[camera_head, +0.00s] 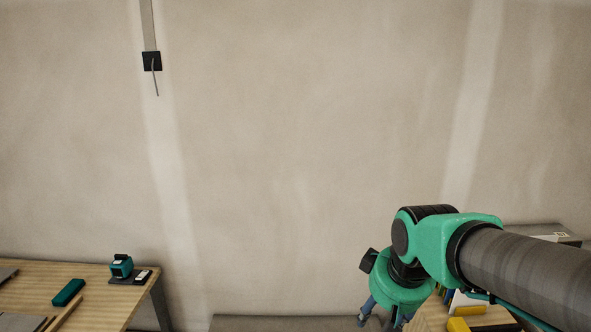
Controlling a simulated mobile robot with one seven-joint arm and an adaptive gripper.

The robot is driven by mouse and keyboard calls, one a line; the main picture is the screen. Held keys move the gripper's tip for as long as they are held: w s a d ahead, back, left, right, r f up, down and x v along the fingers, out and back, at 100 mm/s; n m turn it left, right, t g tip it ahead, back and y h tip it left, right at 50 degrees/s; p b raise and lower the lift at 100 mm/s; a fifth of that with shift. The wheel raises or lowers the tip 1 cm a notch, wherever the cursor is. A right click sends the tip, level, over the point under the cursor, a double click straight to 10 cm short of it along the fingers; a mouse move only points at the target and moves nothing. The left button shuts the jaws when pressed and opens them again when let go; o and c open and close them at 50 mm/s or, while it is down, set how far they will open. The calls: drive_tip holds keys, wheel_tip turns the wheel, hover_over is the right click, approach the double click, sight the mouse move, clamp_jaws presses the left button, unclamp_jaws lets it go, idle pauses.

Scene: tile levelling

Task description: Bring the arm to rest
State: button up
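My arm reaches in from the right edge, with a dark grey sleeve and green and black joints. My gripper (385,320) hangs below the green wrist at the bottom edge of the picture. Its blue-grey finger links show on both sides, but the fingertips are cut off or hidden, so I cannot tell if it is open or shut. I see nothing held in the visible part.
A wooden table (98,275) at the lower left bears a teal device (121,266) on a dark base and a teal block (68,292). A yellow object (467,311) and a wooden surface (432,316) lie beneath my arm. The wall (300,150) fills the background.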

drive_tip(key=s+d+m, duration=0.2)
drive_tip(key=s, duration=0.6)
drive_tip(key=s+d+r+m+t, duration=0.1)
drive_tip(key=s+m, duration=0.1)
drive_tip(key=s, duration=0.5)
drive_tip(key=shift+s+d+r, duration=0.25)
drive_tip(key=shift+s+d, duration=0.1)
idle(0.5)
